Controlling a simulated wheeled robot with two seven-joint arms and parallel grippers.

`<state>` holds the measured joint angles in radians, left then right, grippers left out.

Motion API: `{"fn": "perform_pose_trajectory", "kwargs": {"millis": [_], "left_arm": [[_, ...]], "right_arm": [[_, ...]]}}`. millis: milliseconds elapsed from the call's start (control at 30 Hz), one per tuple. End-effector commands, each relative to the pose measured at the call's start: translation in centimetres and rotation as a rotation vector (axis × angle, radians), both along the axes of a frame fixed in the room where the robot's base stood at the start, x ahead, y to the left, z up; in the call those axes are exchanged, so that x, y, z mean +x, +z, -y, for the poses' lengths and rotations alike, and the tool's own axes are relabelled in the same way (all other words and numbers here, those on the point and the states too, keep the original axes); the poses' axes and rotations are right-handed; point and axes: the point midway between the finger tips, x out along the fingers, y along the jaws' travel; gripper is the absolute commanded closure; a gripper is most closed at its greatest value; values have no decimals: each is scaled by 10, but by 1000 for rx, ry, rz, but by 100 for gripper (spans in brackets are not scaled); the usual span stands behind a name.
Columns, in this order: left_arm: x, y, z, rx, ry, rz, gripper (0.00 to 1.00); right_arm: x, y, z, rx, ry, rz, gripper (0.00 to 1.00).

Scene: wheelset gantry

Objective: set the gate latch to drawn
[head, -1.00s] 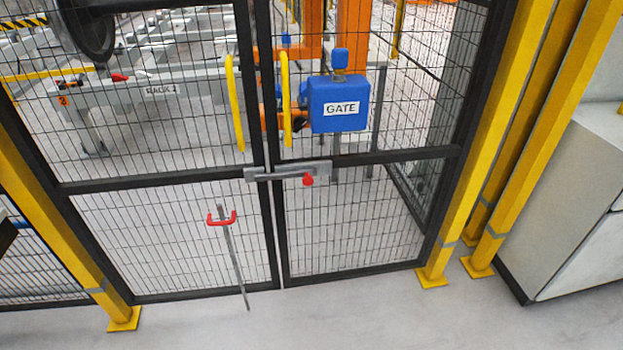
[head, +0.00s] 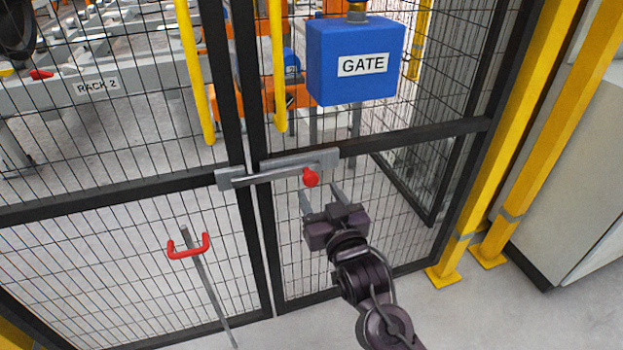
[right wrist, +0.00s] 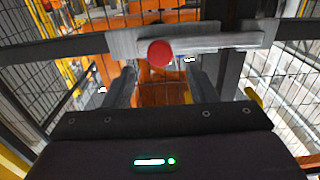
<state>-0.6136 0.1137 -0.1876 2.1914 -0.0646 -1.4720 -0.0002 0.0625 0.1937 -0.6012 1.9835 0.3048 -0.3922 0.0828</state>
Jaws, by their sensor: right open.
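The gate latch (head: 285,168) is a grey plate with a sliding bar on the gate's middle rail. The bar crosses the gap between the two leaves, its end in a grey keeper (head: 230,178) on the left leaf. Its red knob (head: 310,177) is near the right end of the bar. It also shows in the right wrist view (right wrist: 160,53). My right gripper (head: 320,191) is open and empty just below and slightly right of the knob. In the right wrist view its fingers (right wrist: 160,80) stand apart, with the knob beyond the tips. My left gripper is not seen.
A blue box labelled GATE (head: 352,65) is above the latch. Yellow handles (head: 278,70) rise on both leaves. A rod with a red handle (head: 188,246) stands at the left leaf. Yellow posts (head: 525,130) and a grey cabinet (head: 585,190) are at the right.

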Motion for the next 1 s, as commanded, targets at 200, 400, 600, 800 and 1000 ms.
{"fn": "perform_pose_trajectory", "kwargs": {"millis": [200, 400, 600, 800, 1000], "left_arm": [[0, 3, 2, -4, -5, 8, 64], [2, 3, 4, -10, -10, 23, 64], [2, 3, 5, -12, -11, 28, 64], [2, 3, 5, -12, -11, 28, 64], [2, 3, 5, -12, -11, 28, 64]], "right_arm": [[35, 1, -11, -1, 0, 1, 49], [56, 0, -18, 0, -1, -1, 49], [60, 0, -20, 0, 0, -2, 49], [60, -1, -19, -1, 0, -2, 56], [60, -1, -19, -1, 0, -2, 83]]}}
